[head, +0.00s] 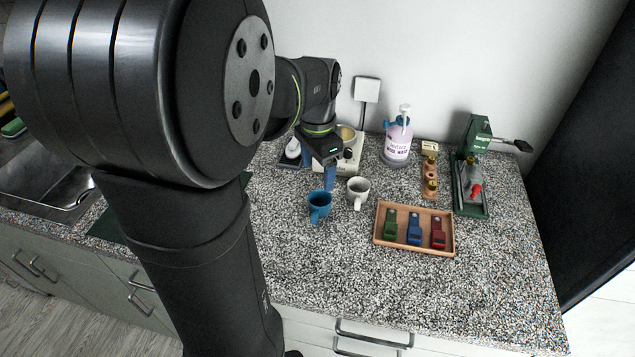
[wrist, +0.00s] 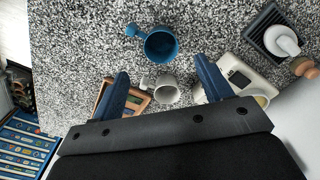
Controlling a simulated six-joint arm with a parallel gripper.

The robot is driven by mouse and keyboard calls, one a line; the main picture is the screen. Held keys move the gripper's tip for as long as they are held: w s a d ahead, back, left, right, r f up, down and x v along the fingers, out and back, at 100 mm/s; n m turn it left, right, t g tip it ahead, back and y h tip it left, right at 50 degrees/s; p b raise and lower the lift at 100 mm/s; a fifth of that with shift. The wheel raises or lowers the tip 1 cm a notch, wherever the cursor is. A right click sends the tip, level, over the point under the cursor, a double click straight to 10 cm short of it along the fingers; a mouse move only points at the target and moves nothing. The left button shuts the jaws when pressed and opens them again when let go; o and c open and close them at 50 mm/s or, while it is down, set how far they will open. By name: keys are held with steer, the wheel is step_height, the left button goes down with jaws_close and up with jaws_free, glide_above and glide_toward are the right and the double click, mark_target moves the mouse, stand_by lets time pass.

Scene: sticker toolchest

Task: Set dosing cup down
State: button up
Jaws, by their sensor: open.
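A round, pale yellowish cup (head: 347,134), which looks like the dosing cup, sits on a white scale (head: 352,157) near the wall, partly hidden by my arm. In the wrist view the cup (wrist: 262,101) shows only in part, beyond my right-hand finger. My gripper (head: 330,178) is open and empty above the counter, in front of the scale. In the wrist view the fingers of my gripper (wrist: 166,84) are wide apart. A white mug (wrist: 166,90) shows in the gap between them, apart from both.
A blue mug (head: 319,205) and the white mug (head: 357,190) stand close to my gripper. A wooden tray (head: 413,247) with coloured clips, a pump bottle (head: 398,145) and a green press (head: 475,165) are to the right. The front right counter is clear.

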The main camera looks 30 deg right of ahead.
steer(key=shift+r, duration=0.55)
steer(key=shift+c, duration=1.2)
steer(key=shift+s+a, duration=0.1)
steer(key=s+a+n+t+h, duration=0.6)
steer(key=s+a+n, duration=0.3)
steer(key=s+a, duration=0.15)
glide_toward(317, 211)
steer(key=shift+x, duration=5.1)
